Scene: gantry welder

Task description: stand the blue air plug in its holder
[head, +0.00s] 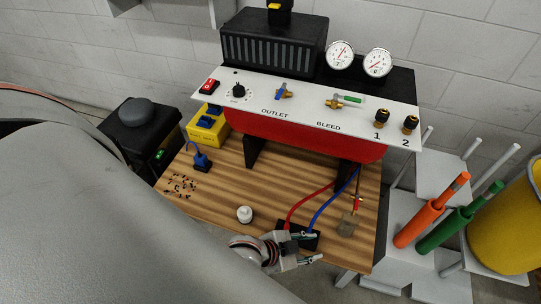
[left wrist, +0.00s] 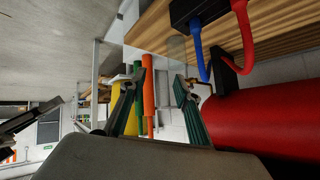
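A blue hose (head: 334,200) runs down to a black block (head: 310,243) at the table's front edge, beside a red hose. The block also shows in the left wrist view (left wrist: 188,12), with the blue hose's lower end (left wrist: 196,35) at it. I take this end for the blue air plug and the block for its holder; the plug's seating cannot be made out. My left gripper (head: 314,248) is just in front of the block. In the left wrist view its fingers (left wrist: 160,98) are apart with nothing between them.
A red tank (head: 290,134) under a labelled panel (head: 300,108) stands at the back. Orange (head: 425,220) and green tubes stand at right.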

